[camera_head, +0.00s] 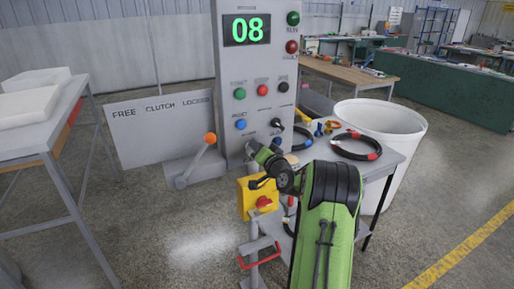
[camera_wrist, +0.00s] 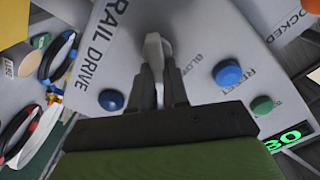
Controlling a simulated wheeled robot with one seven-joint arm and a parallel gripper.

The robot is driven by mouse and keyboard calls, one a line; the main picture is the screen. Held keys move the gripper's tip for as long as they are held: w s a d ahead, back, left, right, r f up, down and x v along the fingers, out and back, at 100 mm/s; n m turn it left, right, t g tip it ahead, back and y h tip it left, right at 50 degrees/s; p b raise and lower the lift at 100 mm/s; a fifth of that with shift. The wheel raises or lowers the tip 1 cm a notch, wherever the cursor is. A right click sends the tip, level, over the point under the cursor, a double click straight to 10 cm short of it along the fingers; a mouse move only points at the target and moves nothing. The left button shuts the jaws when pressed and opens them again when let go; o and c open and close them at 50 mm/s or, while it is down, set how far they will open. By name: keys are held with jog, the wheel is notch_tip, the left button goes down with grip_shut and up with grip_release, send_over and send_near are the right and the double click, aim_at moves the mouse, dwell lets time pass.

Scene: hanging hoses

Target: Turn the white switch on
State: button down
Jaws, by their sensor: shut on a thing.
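The white switch (camera_wrist: 154,48) stands out of the grey control panel (camera_wrist: 205,35), beside the lettering "RAIL DRIVE", in the wrist view. My gripper (camera_wrist: 161,72) is shut on the switch, with its two dark fingers on either side of it. The fingers hide part of the switch, and I cannot tell its exact setting. In the head view my arm reaches the lower part of the panel (camera_head: 227,75), and the switch is not clear there.
Blue buttons (camera_wrist: 227,73) and (camera_wrist: 111,100) and a green button (camera_wrist: 262,105) flank my fingers. A lever with an orange knob (camera_head: 210,138) stands left of the panel. A yellow box (camera_head: 246,200) hangs below. A table with hoses (camera_head: 357,146) is at right.

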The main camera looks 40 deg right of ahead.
dwell(0.3)
jog(key=c, duration=1.1)
grip_release()
jog(key=b+v, duration=0.3)
jog(key=v, duration=1.2)
jog(key=shift+s+a, duration=0.15)
jog(key=shift+s, duration=0.25)
